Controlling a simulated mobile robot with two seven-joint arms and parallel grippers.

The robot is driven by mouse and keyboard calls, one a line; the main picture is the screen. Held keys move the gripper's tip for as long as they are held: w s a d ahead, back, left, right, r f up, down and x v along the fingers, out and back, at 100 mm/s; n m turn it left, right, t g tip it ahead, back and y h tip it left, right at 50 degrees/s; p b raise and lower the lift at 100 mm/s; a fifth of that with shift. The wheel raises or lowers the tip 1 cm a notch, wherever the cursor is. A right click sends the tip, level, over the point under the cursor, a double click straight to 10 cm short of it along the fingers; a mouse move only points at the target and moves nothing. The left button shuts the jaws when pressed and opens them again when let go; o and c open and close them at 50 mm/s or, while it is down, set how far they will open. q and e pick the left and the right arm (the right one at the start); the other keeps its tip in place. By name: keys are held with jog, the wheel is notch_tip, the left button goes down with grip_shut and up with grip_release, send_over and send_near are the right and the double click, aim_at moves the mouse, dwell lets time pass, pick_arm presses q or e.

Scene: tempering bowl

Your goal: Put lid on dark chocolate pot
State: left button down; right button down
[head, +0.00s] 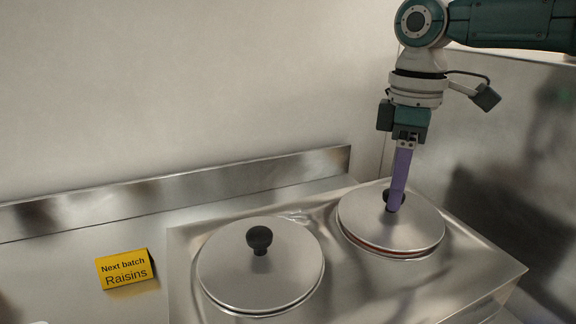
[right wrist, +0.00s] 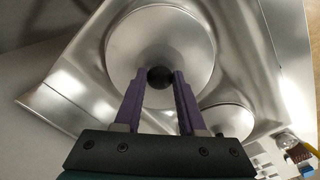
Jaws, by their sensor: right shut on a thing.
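A round steel lid with a black knob (head: 385,222) is at the right well of the steel warmer, and it also shows in the right wrist view (right wrist: 135,40). My right gripper (head: 396,205) points down with its purple fingers shut on the black knob (right wrist: 160,77). A thin reddish-brown band (head: 385,252) shows under the lid's front edge; I cannot tell whether the lid rests fully on the pot. The pot's contents are hidden. A second steel lid (head: 235,275) with a black knob covers the left well. My left gripper is out of view.
The steel warmer (head: 355,290) holds both wells. A yellow sign (head: 126,270) reading "Next batch Raisins" stands on the counter at left. A wall and a steel backsplash (head: 180,188) run behind; a steel panel (head: 500,110) stands at right.

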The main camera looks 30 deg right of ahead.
jog(key=shift+f, duration=0.3)
jog(key=shift+c, duration=2)
grip_release()
